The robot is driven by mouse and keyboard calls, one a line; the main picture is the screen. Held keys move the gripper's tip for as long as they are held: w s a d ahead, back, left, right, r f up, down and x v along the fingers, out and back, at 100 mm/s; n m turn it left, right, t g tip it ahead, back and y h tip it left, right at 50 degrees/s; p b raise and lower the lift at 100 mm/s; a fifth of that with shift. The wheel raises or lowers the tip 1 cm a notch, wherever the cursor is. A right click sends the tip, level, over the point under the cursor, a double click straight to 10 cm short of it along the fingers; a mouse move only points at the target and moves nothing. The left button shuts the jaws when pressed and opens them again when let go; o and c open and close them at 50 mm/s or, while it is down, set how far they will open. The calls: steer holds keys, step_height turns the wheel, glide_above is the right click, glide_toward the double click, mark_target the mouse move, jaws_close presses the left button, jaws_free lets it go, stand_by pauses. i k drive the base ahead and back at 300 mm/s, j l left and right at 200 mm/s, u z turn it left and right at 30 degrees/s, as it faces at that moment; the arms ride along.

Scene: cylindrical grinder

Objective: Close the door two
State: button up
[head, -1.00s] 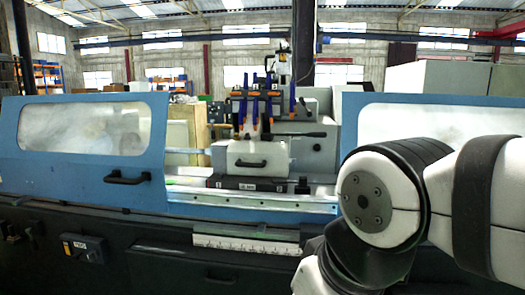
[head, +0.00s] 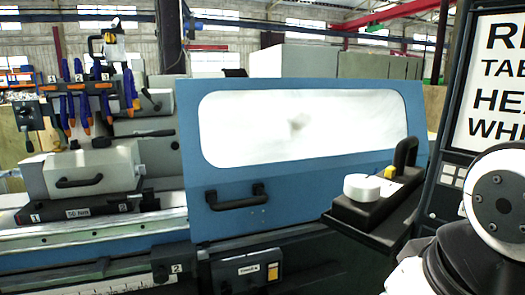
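A blue sliding door (head: 225,235) with a large whitish window fills the middle of the head view. It has a black bar handle (head: 237,197) at its lower left. A small "2" label (head: 176,268) sits on the machine front just below and left of this door. Left of the door's edge the machine is open, with its work area showing. My gripper is out of view; only a white and black part of my arm shows at the lower right, apart from the door.
In the opening stand a grey block with a handle (head: 92,171) and a rack of blue and orange tools (head: 75,88). A black shelf (head: 375,212) juts out right of the door, bearing a white round piece (head: 362,187). A sign panel (head: 497,80) stands at the right.

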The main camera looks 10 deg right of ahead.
mark_target(301, 119)
steer(key=i+j+u, duration=0.15)
steer(key=i+j, duration=0.55)
steer(key=i+j+z, duration=0.5)
steer(key=l, duration=0.1)
